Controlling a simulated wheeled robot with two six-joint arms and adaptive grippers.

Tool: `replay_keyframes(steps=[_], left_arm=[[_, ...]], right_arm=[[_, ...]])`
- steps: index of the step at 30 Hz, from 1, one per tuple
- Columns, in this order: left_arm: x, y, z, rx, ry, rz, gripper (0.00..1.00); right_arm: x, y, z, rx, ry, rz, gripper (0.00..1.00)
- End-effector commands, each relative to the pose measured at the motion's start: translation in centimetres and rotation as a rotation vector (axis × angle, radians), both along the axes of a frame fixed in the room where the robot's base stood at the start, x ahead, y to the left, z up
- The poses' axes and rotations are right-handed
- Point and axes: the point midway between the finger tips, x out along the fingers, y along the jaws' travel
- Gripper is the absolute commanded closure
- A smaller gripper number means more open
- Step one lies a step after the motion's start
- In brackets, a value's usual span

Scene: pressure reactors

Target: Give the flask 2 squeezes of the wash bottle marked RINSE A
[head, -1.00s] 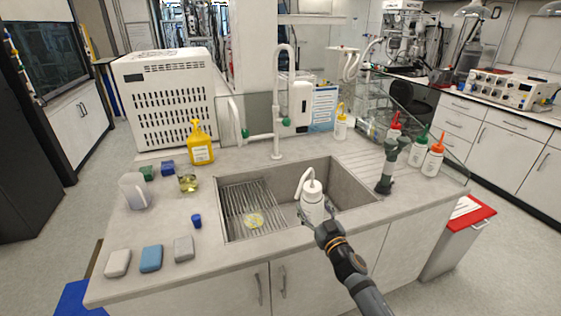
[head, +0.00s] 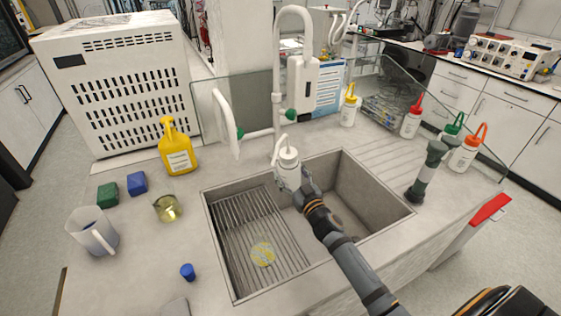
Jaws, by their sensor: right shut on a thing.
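My right gripper (head: 303,188) is shut on a white wash bottle (head: 287,176) with a white cap and bent spout. The bottle is near upright by the sink's back wall, its spout toward the left; its label is unreadable here. A small round vessel with yellow contents (head: 262,254) is on the ribbed rack in the sink (head: 335,264), below and left of the bottle; I cannot tell if it is the flask. A glass vessel of yellowish liquid (head: 168,208) stands on the counter left of the sink. My left gripper is not in view.
Wash bottles with yellow (head: 348,109), red (head: 411,120), green (head: 450,131) and orange (head: 466,151) caps stand behind and right of the sink. The tall white faucet (head: 277,85) rises behind it. A dark upright tool (head: 425,175) stands at right; a jug (head: 93,232) at left.

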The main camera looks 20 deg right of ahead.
Motion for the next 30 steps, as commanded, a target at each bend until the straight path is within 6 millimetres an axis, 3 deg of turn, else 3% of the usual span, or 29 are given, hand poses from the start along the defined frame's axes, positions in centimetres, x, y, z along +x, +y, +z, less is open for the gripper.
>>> replay_keyframes(steps=[10, 13, 18, 21, 30], left_arm=[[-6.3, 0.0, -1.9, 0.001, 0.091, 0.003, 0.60], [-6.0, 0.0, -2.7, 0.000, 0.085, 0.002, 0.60], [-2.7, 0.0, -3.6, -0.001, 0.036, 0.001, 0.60], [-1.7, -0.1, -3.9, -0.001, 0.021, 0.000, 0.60], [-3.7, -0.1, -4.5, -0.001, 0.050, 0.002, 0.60]], right_arm=[[-0.7, 0.8, -1.6, 0.002, -0.001, 0.001, 0.51], [-1.2, 1.4, -2.5, 0.003, -0.001, 0.001, 0.51], [-1.9, 2.3, -3.9, 0.001, -0.001, 0.001, 0.51], [-2.2, 2.7, -4.4, 0.001, -0.002, 0.001, 0.51], [-2.6, 3.1, -4.9, 0.001, -0.002, 0.001, 0.51]])
